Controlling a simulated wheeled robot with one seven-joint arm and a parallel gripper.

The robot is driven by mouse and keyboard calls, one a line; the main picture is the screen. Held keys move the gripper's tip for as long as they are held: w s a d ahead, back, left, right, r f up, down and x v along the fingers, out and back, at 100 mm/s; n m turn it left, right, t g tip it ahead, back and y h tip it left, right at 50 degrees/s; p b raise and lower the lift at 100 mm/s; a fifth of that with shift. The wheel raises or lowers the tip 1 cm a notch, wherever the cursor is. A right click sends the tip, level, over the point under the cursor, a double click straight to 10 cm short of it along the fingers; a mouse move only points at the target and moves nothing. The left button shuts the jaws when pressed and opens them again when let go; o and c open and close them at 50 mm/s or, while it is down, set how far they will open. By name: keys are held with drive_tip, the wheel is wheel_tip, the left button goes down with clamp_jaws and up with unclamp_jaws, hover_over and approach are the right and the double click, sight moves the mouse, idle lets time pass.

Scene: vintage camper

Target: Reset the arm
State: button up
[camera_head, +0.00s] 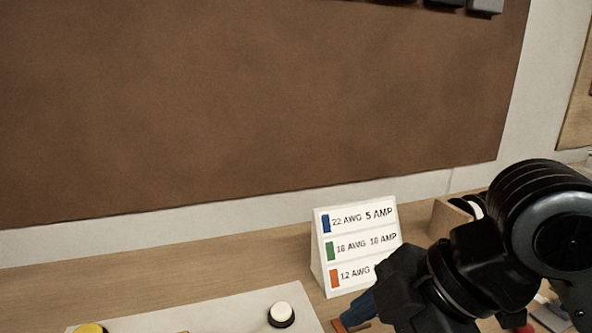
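My arm enters from the right edge of the head view, with its black rounded joints bent down toward the wooden counter. My gripper (393,292) is at the lower end of the arm, in front of the lower right part of a white label stand. Its fingertips are not clearly visible, so I cannot tell whether it is open or shut, or whether it holds anything. A small blue piece (358,308) shows just left of it, and I cannot tell if they touch.
The white label stand (318,268) lists wire gauges beside blue, green and orange marks. A light panel (225,318) with a white button (282,314) and a yellow button (90,328) is at the bottom. A wooden box (447,218) stands behind my arm. The counter's left side (150,270) is clear.

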drive_tip(key=w+a+r+m+t+y+b, duration=0.3)
drive_tip(key=a+m+t+y, duration=0.4)
drive_tip(key=a+m, duration=0.2)
drive_tip(key=s+d+f+m+t+h+b, duration=0.1)
drive_tip(key=s+d+f+m+t+h, duration=0.1)
drive_tip(key=f, duration=0.4)
drive_tip(key=s+d+f+m+t+h+b, duration=0.1)
drive_tip(key=s+d+f+m+t+h, duration=0.1)
drive_tip(key=s+d+f+m+h, duration=0.2)
drive_tip(key=s+d+f+m+t+h+b, duration=0.1)
drive_tip(key=s+d+f+m+t+h, duration=0.1)
drive_tip(key=f+m, duration=0.5)
drive_tip(key=shift+s+d+f+t+h, duration=0.2)
drive_tip(key=shift+s+d+h, duration=0.2)
drive_tip(key=shift+s+d, duration=0.25)
drive_tip(key=shift+s+d+f+t+h, duration=0.1)
drive_tip(key=shift+s+d+f+h, duration=0.1)
drive_tip(key=shift+s+d+h, duration=0.4)
drive_tip(key=s+d+f+h, duration=0.1)
drive_tip(key=s+d+f, duration=0.1)
drive_tip(key=s+d, duration=0.2)
drive_tip(key=s+d+f+n+h+b, duration=0.1)
drive_tip(key=s+d, duration=0.3)
drive_tip(key=s, duration=0.6)
drive_tip(key=s+d+f+n+g+h+b, duration=0.1)
drive_tip(key=s+d+f, duration=0.1)
drive_tip(key=s+d, duration=0.2)
drive_tip(key=s, duration=0.3)
drive_tip(key=shift+f, duration=0.3)
drive_tip(key=shift+d, duration=0.1)
